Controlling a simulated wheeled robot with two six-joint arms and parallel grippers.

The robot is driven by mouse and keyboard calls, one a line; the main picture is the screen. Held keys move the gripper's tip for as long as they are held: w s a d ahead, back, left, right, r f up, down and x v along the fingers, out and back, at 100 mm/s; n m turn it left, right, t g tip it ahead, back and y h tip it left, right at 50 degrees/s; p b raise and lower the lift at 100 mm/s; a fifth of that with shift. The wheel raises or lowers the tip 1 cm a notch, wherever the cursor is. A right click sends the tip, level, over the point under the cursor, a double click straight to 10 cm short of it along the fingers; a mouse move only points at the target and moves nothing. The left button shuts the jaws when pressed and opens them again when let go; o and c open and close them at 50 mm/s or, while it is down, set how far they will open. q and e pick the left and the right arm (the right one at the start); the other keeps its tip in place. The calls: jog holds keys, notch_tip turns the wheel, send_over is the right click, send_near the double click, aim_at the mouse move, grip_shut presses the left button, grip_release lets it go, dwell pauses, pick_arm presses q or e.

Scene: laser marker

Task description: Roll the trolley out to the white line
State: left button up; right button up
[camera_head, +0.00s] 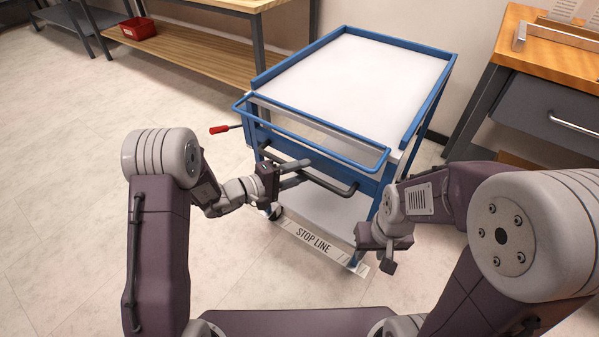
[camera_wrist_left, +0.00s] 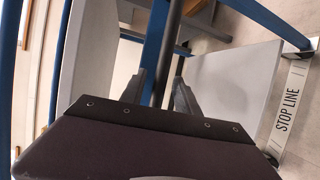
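The trolley (camera_head: 350,72) has a blue frame, a white top and a lower shelf, and stands upright. A dark push bar (camera_head: 336,187) runs across its near side, below a blue rail. The white line, marked STOP LINE (camera_head: 312,239), lies on the floor at the trolley's near wheels; it also shows in the left wrist view (camera_wrist_left: 288,105). My left gripper (camera_head: 302,173) is at the push bar, its fingers apart with the bar between them in the left wrist view (camera_wrist_left: 161,88). My right gripper (camera_head: 388,258) is low by the trolley's near right corner; its finger gap is unclear.
A red-tipped lever (camera_head: 220,129) sticks out from the trolley's left side. A wooden bench (camera_head: 541,60) with a drawer stands close on the right. A shelf unit (camera_head: 207,50) with a red bin (camera_head: 138,28) stands behind left. The floor (camera_head: 75,180) at left is clear.

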pick_arm(q)
jog(key=p+v, duration=0.3)
jog(key=v, duration=0.6)
